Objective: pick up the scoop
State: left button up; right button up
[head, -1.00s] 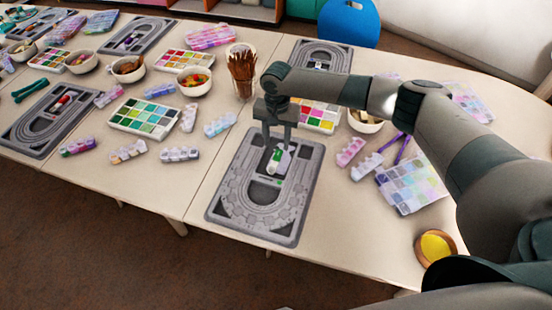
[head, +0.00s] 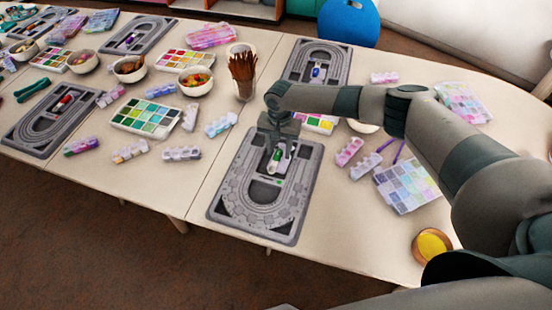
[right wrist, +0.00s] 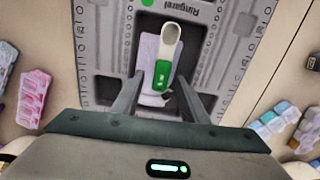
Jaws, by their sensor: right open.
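The scoop (right wrist: 171,40) has a pale rounded bowl and a green handle. In the right wrist view it lies on a pale lilac strip in the middle of a grey bead board (right wrist: 100,50). In the head view the scoop (head: 273,161) shows small, partly hidden by my right gripper (head: 282,152). My right gripper is open above the board. In the right wrist view its fingers (right wrist: 159,82) stand on either side of the handle end, with the bowl pointing away. Whether they touch the scoop I cannot tell. My left gripper is out of view.
Pink bead boxes (head: 349,151) and a lilac bead case (head: 408,186) lie right of the board. A glass with brown sticks (head: 242,75) stands behind it. A yellow-filled bowl (head: 433,244) sits near the front edge.

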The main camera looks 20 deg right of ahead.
aim_at(279, 153)
dwell(0.4)
grip_shut()
jog(key=shift+r, duration=0.1)
jog(key=shift+r, duration=0.35)
notch_tip(279, 153, up, 3)
jog(key=shift+r+b, duration=0.15)
jog(key=shift+b, duration=0.7)
jog(key=s+d+r+b, duration=0.2)
jog(key=s+d+r, duration=0.5)
jog(key=s, duration=0.2)
jog(key=shift+d, duration=0.15)
